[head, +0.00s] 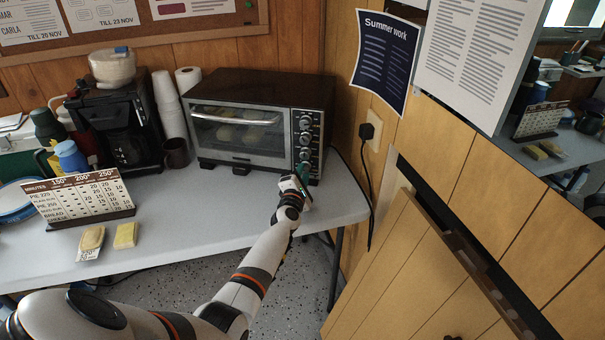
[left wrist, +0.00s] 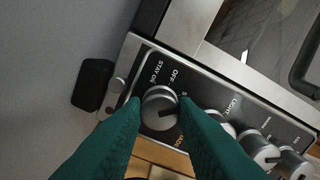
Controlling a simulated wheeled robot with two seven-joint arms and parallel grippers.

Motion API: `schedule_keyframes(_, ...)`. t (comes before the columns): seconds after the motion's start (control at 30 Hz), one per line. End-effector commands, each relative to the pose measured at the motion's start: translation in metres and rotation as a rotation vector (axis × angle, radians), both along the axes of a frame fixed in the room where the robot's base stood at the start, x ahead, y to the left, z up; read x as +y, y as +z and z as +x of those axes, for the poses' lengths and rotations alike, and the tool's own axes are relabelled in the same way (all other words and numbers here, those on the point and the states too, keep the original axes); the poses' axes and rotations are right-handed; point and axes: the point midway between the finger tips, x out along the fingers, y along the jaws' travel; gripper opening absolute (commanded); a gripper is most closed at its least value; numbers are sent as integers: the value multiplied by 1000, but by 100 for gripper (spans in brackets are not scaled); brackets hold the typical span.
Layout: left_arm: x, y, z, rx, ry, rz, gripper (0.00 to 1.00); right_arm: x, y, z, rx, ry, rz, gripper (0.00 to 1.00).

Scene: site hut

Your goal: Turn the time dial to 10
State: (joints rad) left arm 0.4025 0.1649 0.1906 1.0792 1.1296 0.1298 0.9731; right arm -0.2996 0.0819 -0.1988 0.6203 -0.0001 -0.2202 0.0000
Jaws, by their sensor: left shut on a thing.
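The toaster oven (head: 262,120) stands on the table with several knobs down its right side. The time dial (left wrist: 158,104) is the lowest knob, a round silver one with "STAY ON", "OFF" and "5" printed around it in the left wrist view. My left gripper (head: 302,174) reaches it from the front. Its teal fingers (left wrist: 160,112) are shut on the dial, one on each side. The 10 mark is not readable and may be behind a finger. My right gripper is not in view.
More knobs (left wrist: 262,150) sit close beside the dial. A times chart (head: 85,202), two sponge-like blocks (head: 125,235), a coffee maker (head: 118,125) and stacked cups (head: 168,105) are on the table (head: 190,215). A cord hangs from the wall plug (head: 367,131) at right.

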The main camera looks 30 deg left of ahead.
Motion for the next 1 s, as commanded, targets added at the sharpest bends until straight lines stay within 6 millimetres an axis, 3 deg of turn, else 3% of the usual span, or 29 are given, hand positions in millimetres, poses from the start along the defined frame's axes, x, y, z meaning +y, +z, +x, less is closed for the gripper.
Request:
schedule_keyframes(0.6, -1, 0, 0, 191, -2, 503, 4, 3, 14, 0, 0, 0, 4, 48)
schedule_keyframes(1.0, -1, -1, 0, 247, -2, 653, 4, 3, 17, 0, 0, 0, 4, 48)
